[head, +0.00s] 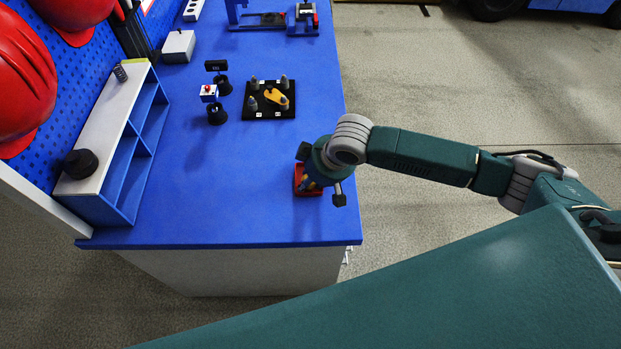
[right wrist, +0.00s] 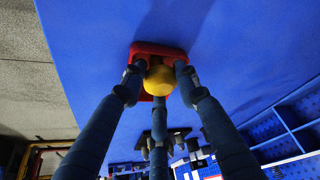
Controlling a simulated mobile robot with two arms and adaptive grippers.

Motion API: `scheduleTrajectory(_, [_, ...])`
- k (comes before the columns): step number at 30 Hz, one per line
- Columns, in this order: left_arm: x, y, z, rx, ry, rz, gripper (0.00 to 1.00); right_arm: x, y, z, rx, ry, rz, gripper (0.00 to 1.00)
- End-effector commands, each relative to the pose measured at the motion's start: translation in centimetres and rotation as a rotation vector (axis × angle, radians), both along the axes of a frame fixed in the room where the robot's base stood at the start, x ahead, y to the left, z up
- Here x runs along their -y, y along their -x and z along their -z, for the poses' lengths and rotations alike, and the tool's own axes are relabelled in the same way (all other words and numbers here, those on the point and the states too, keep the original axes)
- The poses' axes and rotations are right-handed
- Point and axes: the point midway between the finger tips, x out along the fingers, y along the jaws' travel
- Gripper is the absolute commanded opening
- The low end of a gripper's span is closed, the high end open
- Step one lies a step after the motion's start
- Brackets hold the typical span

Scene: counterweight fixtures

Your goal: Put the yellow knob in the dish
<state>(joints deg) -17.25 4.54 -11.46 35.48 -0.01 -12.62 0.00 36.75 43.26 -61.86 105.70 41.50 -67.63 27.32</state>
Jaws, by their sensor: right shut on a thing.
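The yellow knob (right wrist: 160,81) is a small ball held between the fingertips of my right gripper (right wrist: 158,74) in the right wrist view. The red dish (right wrist: 158,48) lies just beyond the knob, on the blue bench top. In the head view the dish (head: 300,191) sits near the bench's front right corner. My right gripper (head: 312,181) is over it there, and my wrist hides part of the dish and the knob. I cannot tell whether the knob touches the dish. My left gripper is in neither view.
A black board (head: 262,113) with several grey pegs and a yellow piece stands farther back. Two small stands (head: 217,116) are left of it. A shelf unit (head: 113,150) lines the bench's left side. The bench top between shelf and dish is clear.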

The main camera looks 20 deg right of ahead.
Motion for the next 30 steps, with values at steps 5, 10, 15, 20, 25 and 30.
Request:
scheduleTrajectory(5, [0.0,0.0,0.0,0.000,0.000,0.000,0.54,-0.1,0.2,0.2,-0.006,0.000,-0.001,0.09])
scheduleTrajectory(10, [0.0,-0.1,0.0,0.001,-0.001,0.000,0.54,-0.1,0.3,0.5,-0.008,0.000,-0.002,0.38])
scheduleTrajectory(15, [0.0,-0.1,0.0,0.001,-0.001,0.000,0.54,-0.1,0.3,0.6,-0.009,0.001,-0.002,0.39])
scheduleTrajectory(20, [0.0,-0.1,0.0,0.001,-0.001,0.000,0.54,0.0,0.3,0.6,-0.009,0.001,-0.002,0.39])
scheduleTrajectory(25, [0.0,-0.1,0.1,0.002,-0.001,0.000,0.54,0.1,0.5,-0.7,-0.008,0.000,-0.002,0.39])
scheduleTrajectory(30, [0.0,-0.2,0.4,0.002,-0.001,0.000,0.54,0.8,1.6,-3.8,-0.003,0.000,-0.002,0.39])
